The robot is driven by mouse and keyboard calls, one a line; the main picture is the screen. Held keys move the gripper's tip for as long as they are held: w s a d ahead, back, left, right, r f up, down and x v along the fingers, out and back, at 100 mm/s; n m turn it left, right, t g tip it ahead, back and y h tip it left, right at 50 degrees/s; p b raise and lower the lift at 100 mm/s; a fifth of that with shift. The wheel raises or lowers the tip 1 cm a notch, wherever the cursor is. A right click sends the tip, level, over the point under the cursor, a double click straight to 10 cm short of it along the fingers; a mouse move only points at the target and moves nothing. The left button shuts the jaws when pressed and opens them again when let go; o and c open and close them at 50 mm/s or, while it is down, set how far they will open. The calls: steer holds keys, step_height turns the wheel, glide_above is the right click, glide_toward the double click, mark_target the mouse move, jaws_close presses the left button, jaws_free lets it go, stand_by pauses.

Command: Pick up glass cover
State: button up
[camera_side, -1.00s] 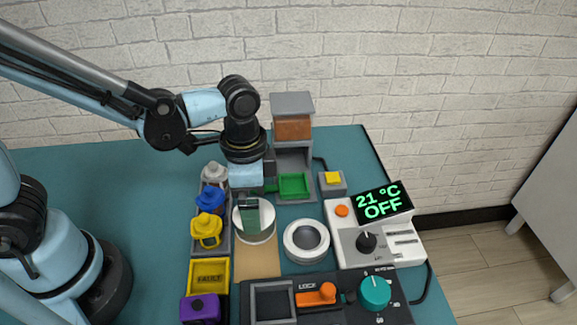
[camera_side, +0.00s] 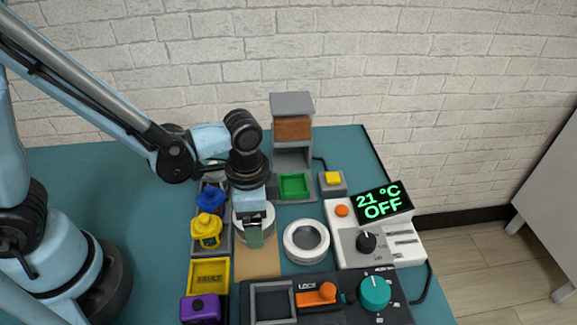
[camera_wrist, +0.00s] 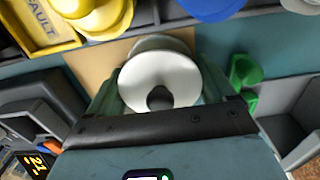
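A round pale disc with a dark knob (camera_wrist: 160,98) sits between my gripper's fingers in the wrist view; it looks like the glass cover, though clear glass is hard to make out. In the side view a round white piece (camera_side: 238,226) stands on a tan mat, partly hidden behind my gripper (camera_side: 255,238). In the wrist view my gripper (camera_wrist: 158,88) has its greenish fingers spread wide, one on each side of the disc. I cannot tell whether they touch it.
A white ring-shaped unit (camera_side: 306,241) stands close on the right. Yellow (camera_side: 206,230) and blue (camera_side: 209,200) knobbed pieces stand close on the left. A yellow FAULT tray (camera_side: 208,277), a dark LOCK panel (camera_side: 333,313) and a temperature box (camera_side: 350,250) are nearby.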

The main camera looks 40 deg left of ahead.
steer(key=c, duration=0.3)
steer(key=shift+r, duration=0.1)
steer(key=shift+r, duration=0.65)
steer(key=r, duration=0.3)
steer(key=shift+s+d, duration=0.2)
steer(key=shift+s, duration=0.05)
steer(key=s+d+r, duration=0.6)
steer(key=s, duration=0.2)
steer(key=w+d+f+n, duration=0.1)
steer(key=w+d+n, duration=0.3)
steer(key=w+n, duration=0.55)
steer(key=shift+m, duration=0.95)
steer(key=shift+w+a+f, duration=0.1)
steer(key=shift+w+f, duration=0.2)
steer(key=shift+f, duration=0.7)
steer(key=shift+w+a+f, duration=0.1)
steer(key=shift+w+f, duration=0.2)
steer(key=shift+f, duration=0.65)
steer(key=shift+w+f, duration=0.3)
steer(key=shift+f, duration=0.7)
